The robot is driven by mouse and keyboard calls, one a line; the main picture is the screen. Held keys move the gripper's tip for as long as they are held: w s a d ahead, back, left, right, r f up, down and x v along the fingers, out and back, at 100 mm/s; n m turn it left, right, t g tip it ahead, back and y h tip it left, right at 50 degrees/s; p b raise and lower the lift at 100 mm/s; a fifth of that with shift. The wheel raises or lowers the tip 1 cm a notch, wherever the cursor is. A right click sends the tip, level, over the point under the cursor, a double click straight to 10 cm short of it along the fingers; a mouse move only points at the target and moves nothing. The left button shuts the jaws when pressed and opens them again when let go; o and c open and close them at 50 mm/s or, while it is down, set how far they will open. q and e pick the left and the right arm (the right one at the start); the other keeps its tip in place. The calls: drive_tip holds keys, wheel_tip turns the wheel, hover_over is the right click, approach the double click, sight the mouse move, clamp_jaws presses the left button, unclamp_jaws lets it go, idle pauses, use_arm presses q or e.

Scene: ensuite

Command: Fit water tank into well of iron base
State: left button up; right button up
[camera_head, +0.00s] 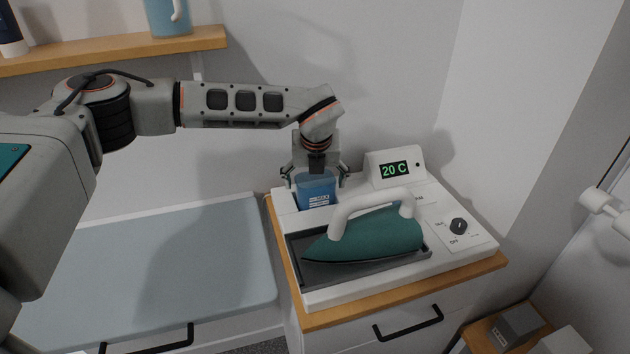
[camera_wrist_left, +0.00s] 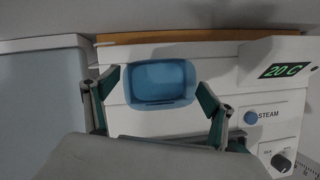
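The blue translucent water tank (camera_head: 317,190) stands upright at the back left corner of the white iron base (camera_head: 455,262), with its lower part down in the well there. How deep it sits is hard to tell. My left gripper (camera_head: 315,172) is directly above the tank, with its fingers spread to either side. In the left wrist view the tank (camera_wrist_left: 160,83) shows between the two green fingertips (camera_wrist_left: 157,82), with a small gap on each side. The gripper looks open and apart from the tank. My right gripper is not in view.
A teal iron (camera_head: 370,235) with a white handle rests on the base's dark plate, in front of the tank. The display (camera_head: 393,169) reads 20 C, and a dial (camera_head: 459,226) is at right. A pale blue padded surface (camera_head: 150,265) lies left. A shelf (camera_head: 120,48) holds a jug (camera_head: 168,18).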

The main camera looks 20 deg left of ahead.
use_arm(q)
drive_tip(key=shift+r, duration=0.2)
drive_tip(key=b+v, duration=0.1)
drive_tip(key=v, duration=1.1)
drive_tip(key=shift+f, duration=0.1)
